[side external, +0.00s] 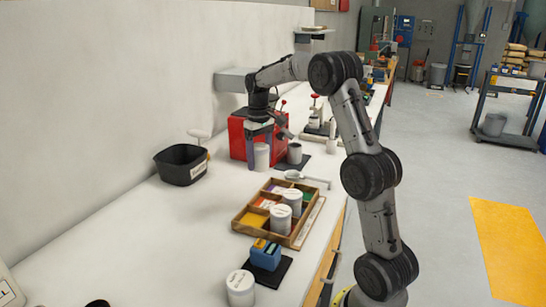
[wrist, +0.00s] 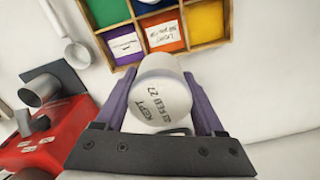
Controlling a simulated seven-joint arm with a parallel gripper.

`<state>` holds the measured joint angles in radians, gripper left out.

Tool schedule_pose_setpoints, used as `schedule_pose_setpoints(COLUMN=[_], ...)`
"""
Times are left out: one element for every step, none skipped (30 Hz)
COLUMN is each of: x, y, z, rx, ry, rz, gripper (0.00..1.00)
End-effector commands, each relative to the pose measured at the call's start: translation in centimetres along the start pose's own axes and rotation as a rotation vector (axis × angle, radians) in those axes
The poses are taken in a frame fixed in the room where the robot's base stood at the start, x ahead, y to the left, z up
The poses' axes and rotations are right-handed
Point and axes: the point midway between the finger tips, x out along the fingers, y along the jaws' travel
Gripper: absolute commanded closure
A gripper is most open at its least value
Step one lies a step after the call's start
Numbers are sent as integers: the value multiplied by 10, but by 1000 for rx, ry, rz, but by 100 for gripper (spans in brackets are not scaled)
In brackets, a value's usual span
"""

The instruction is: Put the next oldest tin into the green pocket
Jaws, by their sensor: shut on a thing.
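My gripper (wrist: 160,98) is shut on a white tin (wrist: 157,88), one finger on each side. Dark writing on the tin seems to read "KEPT" and a date with FEB. In the side view my gripper (side external: 261,132) holds this tin (side external: 262,157) upright in front of the red box, behind the wooden tray. The green pocket (wrist: 206,20) shows a bare floor in the wrist view, cut by the frame edge. In the side view the green pocket (side external: 308,195) is partly hidden by a tin. Two white tins (side external: 293,199) (side external: 280,218) stand in the tray.
The wooden tray (side external: 248,230) has several coloured pockets. Another white tin (side external: 240,290) stands at the front, near a blue block (side external: 266,254) on a dark pad. A grey cup (side external: 295,154), a ladle (side external: 310,179), a red box (side external: 238,137) and a black bin (side external: 182,164) are nearby.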

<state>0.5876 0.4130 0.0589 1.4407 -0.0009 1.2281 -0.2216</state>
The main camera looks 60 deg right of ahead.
Motion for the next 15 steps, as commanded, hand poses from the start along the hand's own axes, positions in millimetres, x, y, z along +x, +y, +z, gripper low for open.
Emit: schedule_pose_setpoints(x=[-1,-2,-2,-2,-1,-1,0,1,3,4,7,10,13,15,18], y=[16,23,31,36,40,44,47,49,51,53,54,56,58,60,62], z=[1,2,4,5,7,7,7,6,4,0,-4,-10,-15,-21,-28], rx=[35,50,68,79,88,96,101,105,108,109,109,109,108,108,108], ry=[0,0,0,0,0,0,0,-1,-1,-1,-1,-1,-2,-1,0], rz=[0,0,0,0,0,0,0,0,0,0,0,0,0,0,0], gripper=[94,94,94,94,94,94,94,94,94,94,94,94,94,94,94])
